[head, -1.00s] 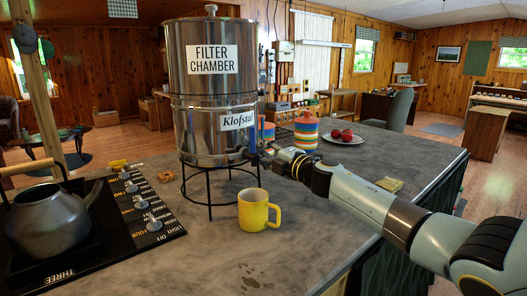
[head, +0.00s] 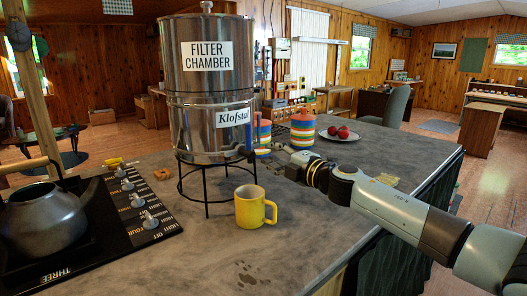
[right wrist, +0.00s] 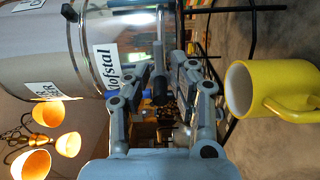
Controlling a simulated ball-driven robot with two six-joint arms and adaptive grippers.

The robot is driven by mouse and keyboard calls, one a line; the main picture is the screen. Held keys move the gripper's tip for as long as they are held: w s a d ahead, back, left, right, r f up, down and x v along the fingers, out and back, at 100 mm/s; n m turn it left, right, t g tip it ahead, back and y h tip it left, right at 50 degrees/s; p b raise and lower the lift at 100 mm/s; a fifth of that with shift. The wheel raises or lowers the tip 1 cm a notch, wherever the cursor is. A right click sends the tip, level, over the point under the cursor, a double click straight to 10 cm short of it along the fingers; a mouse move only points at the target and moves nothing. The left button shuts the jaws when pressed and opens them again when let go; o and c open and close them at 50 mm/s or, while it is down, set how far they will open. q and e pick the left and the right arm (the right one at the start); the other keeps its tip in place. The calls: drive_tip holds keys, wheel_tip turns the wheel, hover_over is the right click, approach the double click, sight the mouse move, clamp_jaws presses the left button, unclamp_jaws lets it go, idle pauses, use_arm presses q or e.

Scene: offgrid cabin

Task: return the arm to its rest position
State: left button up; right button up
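My right arm reaches in from the right in the head view, with its gripper (head: 279,163) just right of the steel water filter (head: 205,85), apart from its tap (head: 241,151). In the right wrist view the two fingers of the gripper (right wrist: 166,75) stand apart with a gap between them, and I see nothing held. The filter (right wrist: 75,45) fills the upper left of that view. My left gripper is not in view.
A yellow mug (head: 250,207) stands upright on the counter (head: 190,250) below the gripper. Striped canisters (head: 303,130) and a plate with red fruit (head: 339,134) stand behind it. A kettle (head: 42,220) sits on the stove at left.

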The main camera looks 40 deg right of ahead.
drive_tip(key=shift+s, duration=1)
